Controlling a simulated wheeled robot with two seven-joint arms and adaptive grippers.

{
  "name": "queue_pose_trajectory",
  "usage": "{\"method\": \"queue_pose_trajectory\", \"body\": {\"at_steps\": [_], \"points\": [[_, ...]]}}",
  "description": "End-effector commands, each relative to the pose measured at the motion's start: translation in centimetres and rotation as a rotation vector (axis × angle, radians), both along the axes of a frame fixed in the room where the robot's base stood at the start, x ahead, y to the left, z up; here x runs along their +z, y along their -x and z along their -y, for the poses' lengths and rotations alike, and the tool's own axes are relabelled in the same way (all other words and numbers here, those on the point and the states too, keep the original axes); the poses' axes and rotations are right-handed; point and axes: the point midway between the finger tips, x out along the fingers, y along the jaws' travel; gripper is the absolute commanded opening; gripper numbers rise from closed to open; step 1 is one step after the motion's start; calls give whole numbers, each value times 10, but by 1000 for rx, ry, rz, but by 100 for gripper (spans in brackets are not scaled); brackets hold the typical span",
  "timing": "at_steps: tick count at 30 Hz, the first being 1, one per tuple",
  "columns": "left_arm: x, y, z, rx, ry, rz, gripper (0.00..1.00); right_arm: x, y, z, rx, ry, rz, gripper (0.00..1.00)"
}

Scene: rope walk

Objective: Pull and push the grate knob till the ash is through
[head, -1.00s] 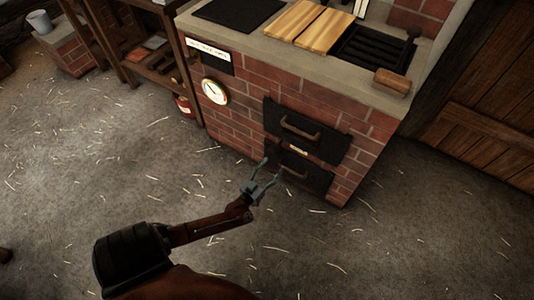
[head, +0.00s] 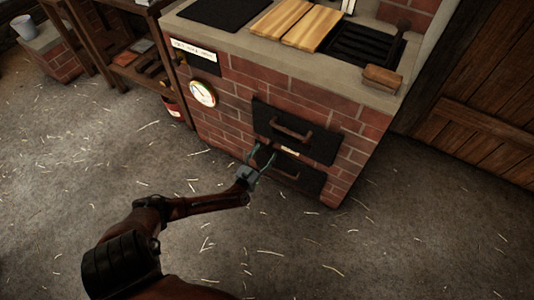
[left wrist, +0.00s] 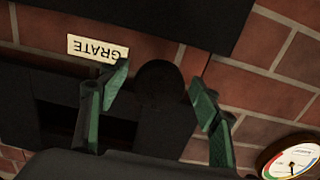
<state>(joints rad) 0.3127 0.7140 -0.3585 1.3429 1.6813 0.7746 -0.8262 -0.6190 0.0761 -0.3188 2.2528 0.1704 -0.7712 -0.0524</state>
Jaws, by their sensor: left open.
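The dark round grate knob (left wrist: 160,84) shows in the left wrist view, close to the stove front beside the small white GRATE label (left wrist: 98,48). The label also shows in the head view (head: 290,151), between the two black doors; the knob is hard to make out there behind my fingers. My left gripper (head: 263,158) is open at the brick stove's front. In the left wrist view its green fingers (left wrist: 160,100) stand on either side of the knob, with gaps visible between. I cannot tell whether the knob is fully between the fingertips. My right gripper is not in view.
The brick stove (head: 235,105) has an upper door (head: 315,146) and a lower door (head: 310,181), both with handles. A round gauge (head: 202,93) is left of them. A wooden shelf (head: 130,75) stands to the left. The straw-strewn floor (head: 400,250) in front is clear.

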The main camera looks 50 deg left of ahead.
Motion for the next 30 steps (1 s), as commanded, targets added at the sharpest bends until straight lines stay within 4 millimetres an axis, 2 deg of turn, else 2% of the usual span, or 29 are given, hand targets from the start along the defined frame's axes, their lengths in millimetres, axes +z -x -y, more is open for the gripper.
{"method": "queue_pose_trajectory", "body": {"at_steps": [9,30], "points": [[1,-2,-1,0,0,1,56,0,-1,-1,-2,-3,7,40],[1,-1,-1,1,0,1,8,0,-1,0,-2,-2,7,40]]}}
